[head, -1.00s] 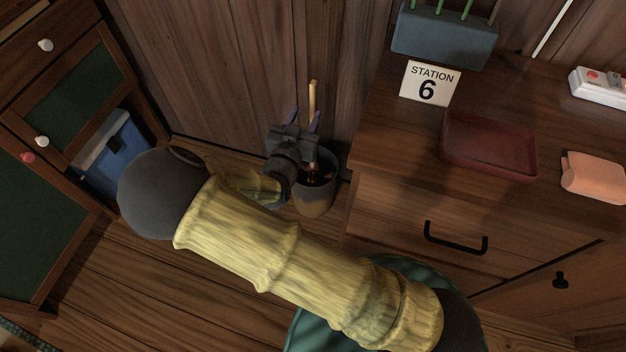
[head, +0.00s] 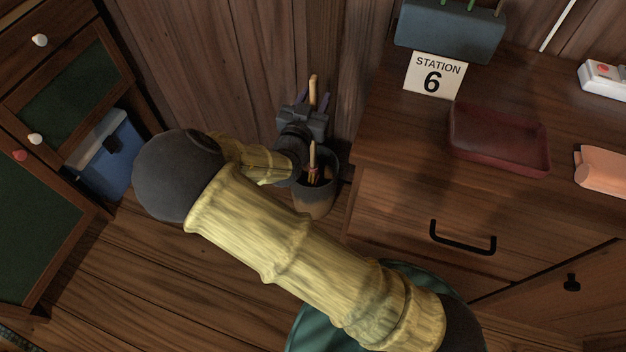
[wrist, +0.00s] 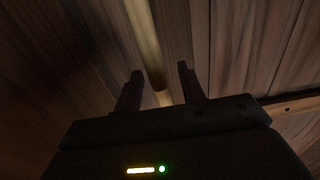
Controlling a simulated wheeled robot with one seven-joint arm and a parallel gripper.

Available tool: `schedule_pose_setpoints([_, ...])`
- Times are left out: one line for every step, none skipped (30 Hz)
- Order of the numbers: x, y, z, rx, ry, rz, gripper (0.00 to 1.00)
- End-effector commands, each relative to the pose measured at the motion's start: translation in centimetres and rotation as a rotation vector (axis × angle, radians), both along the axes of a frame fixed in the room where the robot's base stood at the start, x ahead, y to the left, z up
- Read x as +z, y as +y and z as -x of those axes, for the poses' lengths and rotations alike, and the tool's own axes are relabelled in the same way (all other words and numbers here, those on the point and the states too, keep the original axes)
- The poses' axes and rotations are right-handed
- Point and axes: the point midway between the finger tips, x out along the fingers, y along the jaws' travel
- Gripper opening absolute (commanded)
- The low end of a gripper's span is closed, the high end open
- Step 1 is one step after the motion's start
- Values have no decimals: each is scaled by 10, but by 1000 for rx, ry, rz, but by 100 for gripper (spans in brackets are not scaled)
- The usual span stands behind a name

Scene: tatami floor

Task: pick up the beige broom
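The beige broom shows as a slim pale handle (head: 314,82) rising upright near the wooden wall in the head view. In the wrist view its pale shaft (wrist: 145,40) runs down into the gap between the fingers. My gripper (head: 312,99) is open, with one finger on each side of the handle in the head view. In the wrist view my gripper (wrist: 159,82) shows a clear gap between each finger and the shaft. How deep the shaft sits between the fingers is hard to tell. The broom's lower part is hidden behind my gripper.
A dark round bin (head: 316,198) holding thin sticks stands just below my gripper. A blue bin (head: 105,160) stands left.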

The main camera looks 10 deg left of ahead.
Motion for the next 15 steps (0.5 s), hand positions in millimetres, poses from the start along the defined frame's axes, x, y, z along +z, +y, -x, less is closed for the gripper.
schedule_pose_setpoints([0, 0, 0, 0, 0, 0, 40])
schedule_pose_setpoints([0, 0, 0, 0, 0, 0, 40])
schedule_pose_setpoints([0, 0, 0, 0, 0, 0, 34])
schedule_pose_setpoints([0, 0, 0, 0, 0, 0, 28])
schedule_pose_setpoints([0, 0, 0, 0, 0, 0, 22])
schedule_pose_setpoints([0, 0, 0, 0, 0, 0, 14])
schedule_pose_setpoints([0, 0, 0, 0, 0, 0, 9])
schedule_pose_setpoints([0, 0, 0, 1, 0, 0, 3])
schedule_pose_setpoints([0, 0, 0, 1, 0, 0, 0])
schedule_pose_setpoints([0, 0, 0, 1, 0, 0, 0])
schedule_pose_setpoints([0, 0, 0, 0, -1, 0, 0])
schedule_pose_setpoints([0, 0, 0, 1, -1, 0, 0])
schedule_pose_setpoints([0, 0, 0, 1, -1, 0, 0])
schedule_pose_setpoints([0, 0, 0, 1, -1, 0, 0])
schedule_pose_setpoints([0, 0, 0, 1, -1, 0, 0])
